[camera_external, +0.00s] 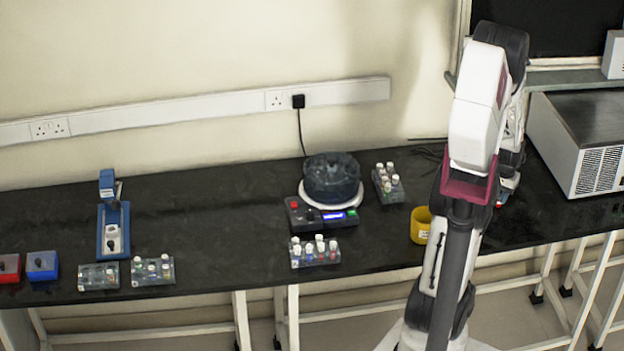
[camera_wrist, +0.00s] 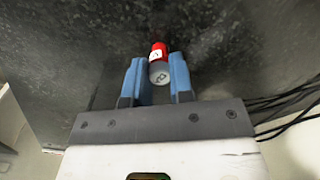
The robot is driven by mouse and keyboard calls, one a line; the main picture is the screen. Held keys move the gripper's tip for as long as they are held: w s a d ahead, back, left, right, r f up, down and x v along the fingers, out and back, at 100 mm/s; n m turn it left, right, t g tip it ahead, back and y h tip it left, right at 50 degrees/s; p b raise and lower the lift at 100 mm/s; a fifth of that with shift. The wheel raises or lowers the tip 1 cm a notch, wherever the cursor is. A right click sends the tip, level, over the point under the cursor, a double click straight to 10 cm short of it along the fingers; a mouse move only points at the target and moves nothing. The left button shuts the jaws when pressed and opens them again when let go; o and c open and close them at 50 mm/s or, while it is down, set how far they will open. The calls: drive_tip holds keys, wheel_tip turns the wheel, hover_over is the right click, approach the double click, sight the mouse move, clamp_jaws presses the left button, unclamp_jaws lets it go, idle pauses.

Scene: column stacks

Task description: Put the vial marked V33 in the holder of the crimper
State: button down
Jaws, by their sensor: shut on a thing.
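My gripper (camera_wrist: 158,66) is shut on a small vial (camera_wrist: 159,54), held between its two blue fingers. The vial has a red part, a white label and a pale grey end facing the camera. I cannot read its mark, so I cannot tell whether it is V33. In the external view my gripper is mostly hidden behind my arm on the right. The likely crimper, a blue upright stand (camera_external: 107,185) with a pale holder area (camera_external: 113,238) at its base, stands at the left of the bench. It is far from my gripper.
Vial racks stand at front left (camera_external: 99,277) and (camera_external: 152,271), front middle (camera_external: 315,252) and back (camera_external: 388,183). A round-bowled device (camera_external: 332,178), a yellow cup (camera_external: 421,226), and red (camera_external: 9,268) and blue (camera_external: 42,265) boxes also stand there. Bare bench lies between crimper and device.

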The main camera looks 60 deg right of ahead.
drive_tip(key=shift+f, duration=0.1)
drive_tip(key=c, duration=1)
unclamp_jaws()
wheel_tip(320, 180, up, 12)
idle(0.6)
drive_tip(key=shift+o, duration=0.5)
